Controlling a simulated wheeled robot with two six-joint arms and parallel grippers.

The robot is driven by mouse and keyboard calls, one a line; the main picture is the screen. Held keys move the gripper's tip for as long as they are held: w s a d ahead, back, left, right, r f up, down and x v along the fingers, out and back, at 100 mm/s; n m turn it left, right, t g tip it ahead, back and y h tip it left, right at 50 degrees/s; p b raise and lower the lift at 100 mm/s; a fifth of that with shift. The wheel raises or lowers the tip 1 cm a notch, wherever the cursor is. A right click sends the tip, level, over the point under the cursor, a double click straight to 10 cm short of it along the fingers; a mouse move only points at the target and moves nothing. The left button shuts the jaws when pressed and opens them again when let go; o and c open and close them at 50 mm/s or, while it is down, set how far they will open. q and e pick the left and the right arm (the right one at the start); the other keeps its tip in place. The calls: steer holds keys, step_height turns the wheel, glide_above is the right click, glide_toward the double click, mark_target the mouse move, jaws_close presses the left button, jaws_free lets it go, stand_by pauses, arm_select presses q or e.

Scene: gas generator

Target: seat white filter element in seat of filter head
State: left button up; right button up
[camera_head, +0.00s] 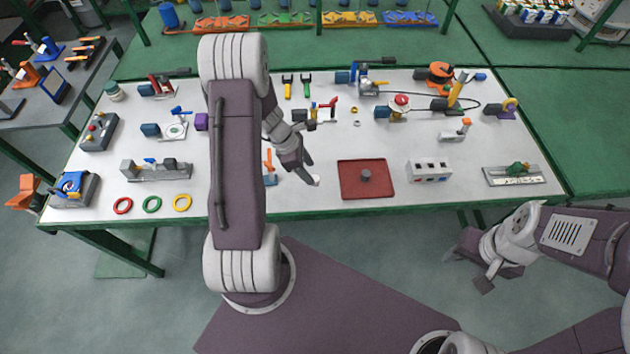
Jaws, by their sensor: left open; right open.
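A small white piece (316,180), which looks like the white filter element, is on the table near the front edge, just left of the red tray. My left gripper (309,170) is open, with its fingertips beside this piece; I cannot tell whether they touch it. I cannot single out the filter head with certainty. A white round-topped fixture with a blue part (176,128) stands on the left of the table. My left arm hides part of the table's middle left. My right gripper (476,272) is open and empty, in front of the table over the floor.
A red tray (350,190) holds a dark grey cylinder (366,176). A white block with sockets (430,170) stands right of it. Red, green and yellow rings (123,205) lie front left. A red-buttoned device (400,104) and several other fixtures stand toward the back.

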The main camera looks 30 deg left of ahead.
mark_target(316, 178)
arm_select(q)
steer(key=x, duration=0.4)
steer(key=shift+f, duration=0.2)
jaws_close()
steer(key=shift+r, duration=0.1)
steer(key=shift+r, duration=0.5)
step_height(316, 178, up, 3)
steer(key=shift+w+r, duration=0.1)
steer(key=d+r+p, duration=0.1)
steer(key=d+r, duration=0.5)
steer(key=d, duration=0.5)
steer(key=shift+d+r, duration=0.35)
steer(key=shift+r, duration=0.05)
